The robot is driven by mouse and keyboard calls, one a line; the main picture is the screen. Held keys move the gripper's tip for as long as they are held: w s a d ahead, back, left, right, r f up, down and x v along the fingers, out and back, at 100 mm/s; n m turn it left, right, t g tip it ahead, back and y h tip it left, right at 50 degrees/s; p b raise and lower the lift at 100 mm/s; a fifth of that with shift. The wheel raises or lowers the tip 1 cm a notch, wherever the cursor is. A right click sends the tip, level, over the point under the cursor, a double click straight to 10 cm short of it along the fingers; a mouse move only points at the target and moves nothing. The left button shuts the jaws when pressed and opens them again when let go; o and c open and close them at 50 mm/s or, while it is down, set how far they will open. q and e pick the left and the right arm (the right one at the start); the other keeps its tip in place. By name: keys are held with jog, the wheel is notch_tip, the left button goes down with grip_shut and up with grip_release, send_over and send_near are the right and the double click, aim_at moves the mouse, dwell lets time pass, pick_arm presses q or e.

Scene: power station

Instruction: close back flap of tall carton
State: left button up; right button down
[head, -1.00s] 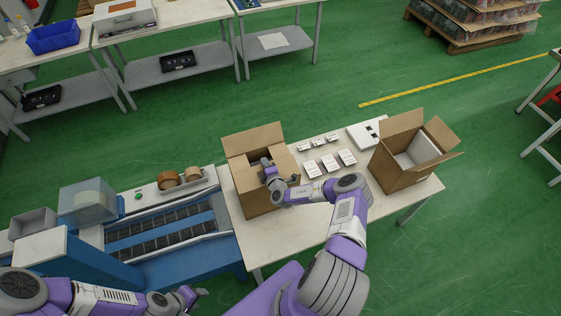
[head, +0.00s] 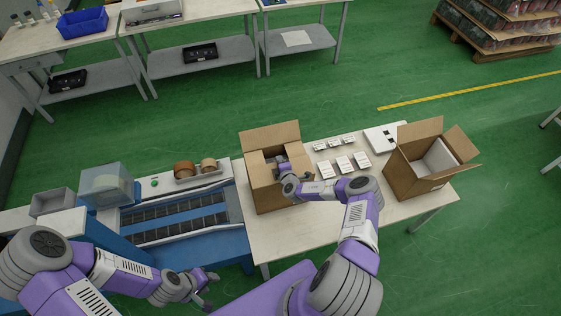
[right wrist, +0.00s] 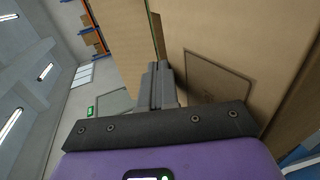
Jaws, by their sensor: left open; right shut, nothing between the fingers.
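The tall carton (head: 268,198) stands on the white table in the head view, with brown cardboard walls. Its back flap (head: 270,138) stands up, leaning backward. The side flaps look folded inward, partly hidden by my right arm. My right gripper (head: 281,160) is shut and empty over the carton's top, in front of the back flap. In the right wrist view its closed fingers (right wrist: 160,85) point at close cardboard surfaces (right wrist: 215,45); I cannot tell whether they touch. My left gripper (head: 210,285) is open and empty, low in the head view, away from the carton.
A second open carton (head: 408,178) stands at the table's right end. Several small white boxes (head: 344,164) and a white device (head: 383,138) lie between. A blue conveyor machine (head: 185,218) with tape rolls (head: 184,168) adjoins the left side. Green floor lies behind.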

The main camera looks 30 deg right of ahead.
jog(key=shift+r+p, duration=0.85)
jog(key=shift+r, duration=0.1)
